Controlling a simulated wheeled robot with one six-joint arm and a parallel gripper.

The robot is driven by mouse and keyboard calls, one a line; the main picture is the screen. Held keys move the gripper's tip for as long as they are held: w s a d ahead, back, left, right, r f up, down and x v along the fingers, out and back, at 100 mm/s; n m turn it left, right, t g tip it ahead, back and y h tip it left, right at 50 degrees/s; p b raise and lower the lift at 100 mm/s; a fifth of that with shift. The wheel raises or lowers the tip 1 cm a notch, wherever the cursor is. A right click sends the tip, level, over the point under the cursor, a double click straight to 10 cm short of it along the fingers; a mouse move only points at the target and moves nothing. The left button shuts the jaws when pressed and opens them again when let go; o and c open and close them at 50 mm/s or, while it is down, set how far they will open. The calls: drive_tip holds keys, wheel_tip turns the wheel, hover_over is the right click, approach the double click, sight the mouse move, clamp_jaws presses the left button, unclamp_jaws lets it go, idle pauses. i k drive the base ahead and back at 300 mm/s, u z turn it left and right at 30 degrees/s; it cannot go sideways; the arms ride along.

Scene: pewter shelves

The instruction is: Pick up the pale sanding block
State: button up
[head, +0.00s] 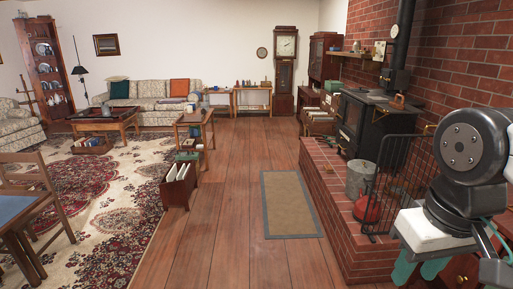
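I cannot make out a pale sanding block in the head view. My gripper (420,270) is at the lower right, at the end of my arm, with a white body and teal fingers pointing down. The fingers are partly hidden by the body and cut by the frame edge, so their gap is unclear. I see nothing held between them.
A brick hearth (346,220) with a black stove (362,125), metal bucket (359,180) and red kettle-like pot (367,208) stands right. A wooden rack (178,190) stands left of the mat (290,205). The wooden floor between is clear. Far low shelves (252,100) hold small items.

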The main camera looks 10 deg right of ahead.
sight(328, 168)
drive_tip(key=i, duration=7.45)
drive_tip(key=z, duration=2.7)
